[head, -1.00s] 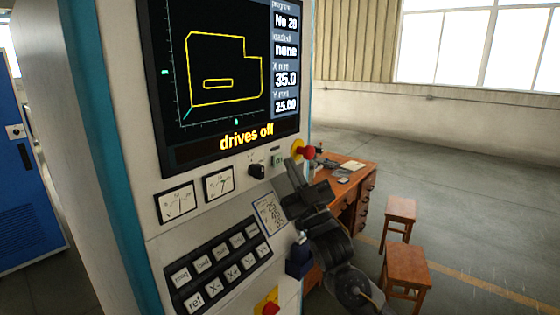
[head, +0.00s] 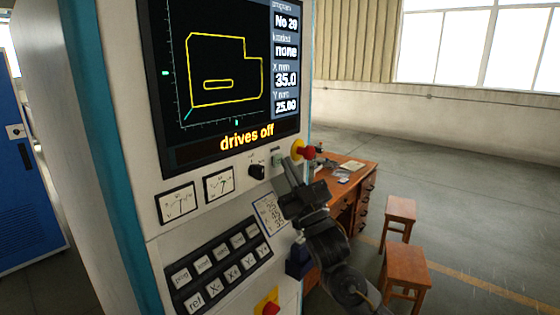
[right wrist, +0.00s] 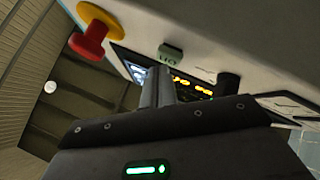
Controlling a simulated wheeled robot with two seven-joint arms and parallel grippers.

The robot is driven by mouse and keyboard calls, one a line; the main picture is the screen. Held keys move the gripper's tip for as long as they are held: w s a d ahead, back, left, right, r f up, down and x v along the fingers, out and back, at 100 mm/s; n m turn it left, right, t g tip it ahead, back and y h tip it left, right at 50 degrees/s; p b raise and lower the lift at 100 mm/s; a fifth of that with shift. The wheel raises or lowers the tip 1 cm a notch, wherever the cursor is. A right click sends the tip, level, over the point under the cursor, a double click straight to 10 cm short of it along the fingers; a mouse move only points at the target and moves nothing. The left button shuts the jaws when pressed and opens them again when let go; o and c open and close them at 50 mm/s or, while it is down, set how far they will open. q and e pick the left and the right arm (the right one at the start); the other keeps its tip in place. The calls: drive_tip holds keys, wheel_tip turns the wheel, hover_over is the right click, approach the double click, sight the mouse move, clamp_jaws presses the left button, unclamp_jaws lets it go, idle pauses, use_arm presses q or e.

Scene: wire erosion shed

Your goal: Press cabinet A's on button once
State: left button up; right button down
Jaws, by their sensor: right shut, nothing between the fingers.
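The cabinet (head: 134,30) fills the left of the head view; no letter A can be read on it. Its small pale green on button (head: 278,160) sits below the screen, between a black knob and a red stop knob. It is partly covered by my right gripper (head: 287,165) in the head view. In the right wrist view the on button (right wrist: 171,53) shows just beyond my fingertips (right wrist: 162,70). My right gripper is shut and empty, close to the button; whether it touches cannot be told. My left gripper is not in view.
The red stop knob (head: 306,152) on its yellow base sticks out just right of the button. The black knob (head: 257,171) is to the left. The screen (head: 225,80) reads "drives off". A desk (head: 365,190) and stools (head: 400,212) stand behind at right.

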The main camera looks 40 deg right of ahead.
drive_tip(key=shift+w+a, duration=0.15)
drive_tip(key=shift+w, duration=0.15)
idle(0.7)
drive_tip(key=shift+s, duration=0.15)
drive_tip(key=shift+s+d, duration=0.3)
drive_tip(key=shift+s, duration=0.35)
drive_tip(key=shift+s+d, duration=0.25)
drive_tip(key=shift+s, duration=0.55)
drive_tip(key=shift+s+d, duration=0.2)
drive_tip(key=shift+s, duration=0.55)
drive_tip(key=shift+s+d, duration=0.25)
drive_tip(key=shift+s, duration=0.55)
